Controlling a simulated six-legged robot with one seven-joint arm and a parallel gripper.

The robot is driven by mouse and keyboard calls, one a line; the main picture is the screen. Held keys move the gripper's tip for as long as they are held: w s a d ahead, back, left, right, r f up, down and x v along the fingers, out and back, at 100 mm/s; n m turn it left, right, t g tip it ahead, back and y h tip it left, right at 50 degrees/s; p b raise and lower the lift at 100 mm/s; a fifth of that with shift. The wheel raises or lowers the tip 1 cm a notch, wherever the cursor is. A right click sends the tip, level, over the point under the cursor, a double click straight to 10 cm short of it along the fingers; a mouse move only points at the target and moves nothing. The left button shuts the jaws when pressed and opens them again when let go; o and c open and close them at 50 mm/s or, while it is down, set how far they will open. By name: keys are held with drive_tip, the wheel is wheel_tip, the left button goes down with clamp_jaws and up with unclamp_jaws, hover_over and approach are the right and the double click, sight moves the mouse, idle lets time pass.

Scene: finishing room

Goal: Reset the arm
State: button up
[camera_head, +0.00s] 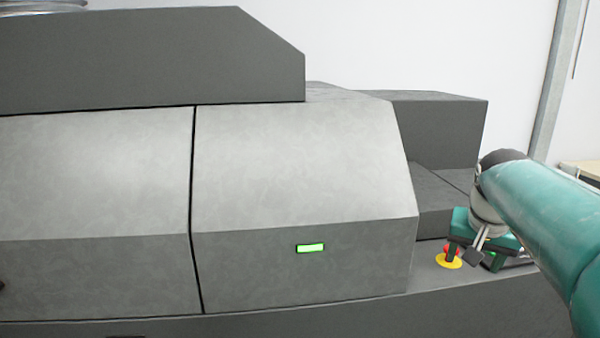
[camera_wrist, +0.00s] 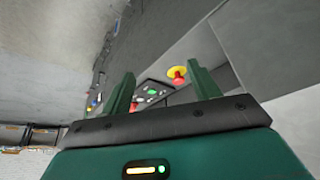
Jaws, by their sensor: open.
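My gripper (camera_head: 472,258) is at the lower right of the head view, at the end of my teal arm, in front of the grey machine (camera_head: 300,170). In the wrist view its two green fingers (camera_wrist: 162,90) stand wide apart with nothing between them that they hold. A red emergency button on a yellow base (camera_head: 449,260) shows just left of the gripper; it also shows in the wrist view (camera_wrist: 178,75), beyond the fingers. I cannot tell the exact gap between gripper and button.
A dark control panel with small coloured buttons (camera_wrist: 150,92) lies beyond the fingers. The machine's front cover carries a lit green indicator (camera_head: 310,248). A grey post (camera_head: 556,80) and a white wall (camera_head: 420,40) stand behind the machine.

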drive_tip(key=s+a+f+n+y, duration=0.1)
drive_tip(key=s+a+f+n, duration=0.2)
drive_tip(key=s+a+f, duration=0.2)
drive_tip(key=s+a+f+n+t+y, duration=0.1)
drive_tip(key=s+a+f, duration=0.4)
drive_tip(key=s+a, duration=0.7)
drive_tip(key=shift+s+f+n, duration=0.15)
drive_tip(key=shift+s+n, duration=0.1)
drive_tip(key=shift+n, duration=0.65)
